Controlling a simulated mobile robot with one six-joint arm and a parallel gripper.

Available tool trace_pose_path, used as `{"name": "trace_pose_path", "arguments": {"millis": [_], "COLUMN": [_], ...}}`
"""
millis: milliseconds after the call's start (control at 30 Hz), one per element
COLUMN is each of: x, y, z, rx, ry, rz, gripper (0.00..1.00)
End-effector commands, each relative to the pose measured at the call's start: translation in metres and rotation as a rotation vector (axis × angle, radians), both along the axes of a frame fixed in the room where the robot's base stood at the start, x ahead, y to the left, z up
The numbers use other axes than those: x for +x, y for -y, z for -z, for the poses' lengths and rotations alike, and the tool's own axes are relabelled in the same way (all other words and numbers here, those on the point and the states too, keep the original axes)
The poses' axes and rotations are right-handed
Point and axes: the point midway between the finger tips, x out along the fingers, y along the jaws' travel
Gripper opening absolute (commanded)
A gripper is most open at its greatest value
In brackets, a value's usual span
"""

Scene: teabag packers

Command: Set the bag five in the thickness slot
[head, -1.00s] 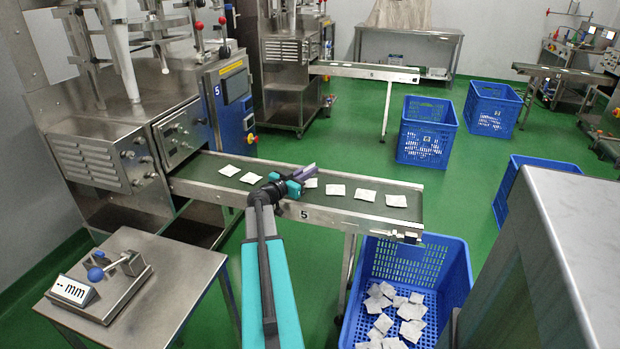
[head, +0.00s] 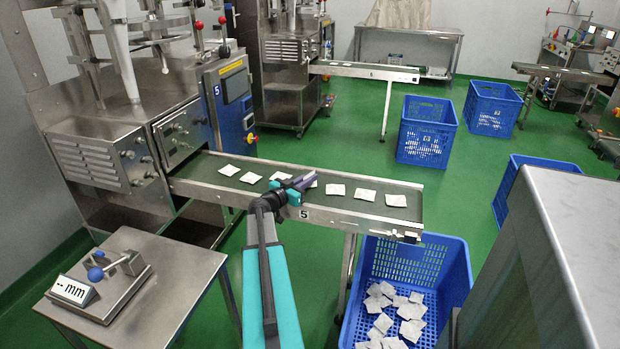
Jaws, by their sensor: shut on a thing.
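Small white tea bags lie in a row on the green belt of conveyor 5 (head: 404,213). Another bag (head: 280,176) lies just behind the gripper. The thickness gauge (head: 122,288), with a blue knob and a display reading "-- mm", stands on the steel table at lower left. Its slot is too small to make out.
A blue crate (head: 455,270) with several loose bags stands under the conveyor's right end. Packing machine 5 (head: 185,130) stands at the conveyor's left end. The steel table (head: 190,275) has bare room right of the gauge. A grey cabinet (head: 585,215) fills the lower right.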

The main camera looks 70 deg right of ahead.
Motion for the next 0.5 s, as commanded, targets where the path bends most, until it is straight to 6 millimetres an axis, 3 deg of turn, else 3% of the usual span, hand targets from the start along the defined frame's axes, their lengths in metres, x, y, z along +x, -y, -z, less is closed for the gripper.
{"name": "trace_pose_path", "arguments": {"millis": [267,300,400,500], "x": [0.0001,0.0001,0.0002,0.0002], "y": [-0.0001,-0.0001,-0.0001,-0.0001], "z": [0.0028,0.0021,0.0017,0.0017], "rx": [0.0,0.0,0.0,0.0], "ry": [0.0,0.0,0.0,0.0], "rz": [0.0,0.0,0.0,0.0], "gripper": [0.0,0.13,0.28,0.28]}}
